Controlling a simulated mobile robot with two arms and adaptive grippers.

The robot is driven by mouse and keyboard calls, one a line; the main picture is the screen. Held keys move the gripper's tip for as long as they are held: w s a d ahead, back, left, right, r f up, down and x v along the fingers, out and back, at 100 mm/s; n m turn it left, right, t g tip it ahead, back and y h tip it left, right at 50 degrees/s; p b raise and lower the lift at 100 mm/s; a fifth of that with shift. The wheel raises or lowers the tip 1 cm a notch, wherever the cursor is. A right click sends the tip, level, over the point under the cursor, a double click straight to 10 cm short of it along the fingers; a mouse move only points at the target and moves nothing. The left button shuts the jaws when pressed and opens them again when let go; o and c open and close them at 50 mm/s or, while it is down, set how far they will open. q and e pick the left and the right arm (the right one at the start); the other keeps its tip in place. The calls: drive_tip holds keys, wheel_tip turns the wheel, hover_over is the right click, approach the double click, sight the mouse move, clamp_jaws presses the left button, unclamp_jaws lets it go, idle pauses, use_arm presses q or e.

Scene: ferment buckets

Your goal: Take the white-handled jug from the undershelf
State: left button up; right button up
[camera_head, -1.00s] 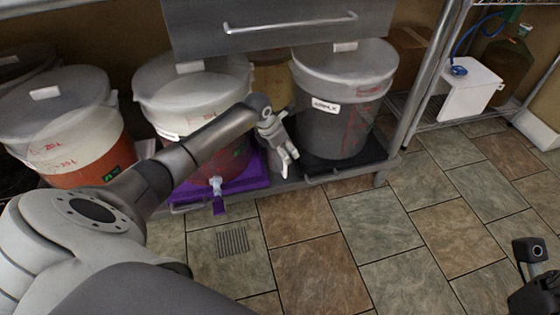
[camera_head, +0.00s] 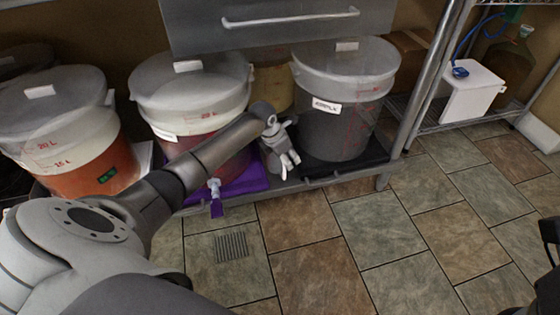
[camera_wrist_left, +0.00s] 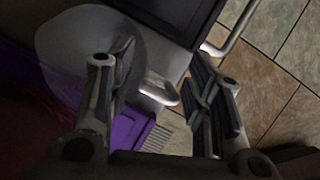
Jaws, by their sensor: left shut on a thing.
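My left gripper (camera_head: 285,163) reaches in low between two large buckets on the undershelf. In the left wrist view, the gripper (camera_wrist_left: 160,72) has its two fingers on either side of the jug's white handle (camera_wrist_left: 163,90). The jug's pale grey round body (camera_wrist_left: 68,42) lies beyond the left finger. In the head view the jug is mostly hidden behind the hand, with a small white part of its handle (camera_head: 283,174) showing below the fingers. Black parts of my right gripper (camera_head: 548,232) are cut off at the right edge, so its fingers cannot be made out.
A red-filled bucket (camera_head: 195,90) on a purple tray (camera_head: 241,186), with a spigot, stands left of the hand. A grey bucket (camera_head: 330,125) on a black tray (camera_head: 350,166) stands right. An orange-filled bucket (camera_head: 65,150) is further left. The tiled floor in front is clear.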

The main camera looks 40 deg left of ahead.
use_arm(q)
clamp_jaws()
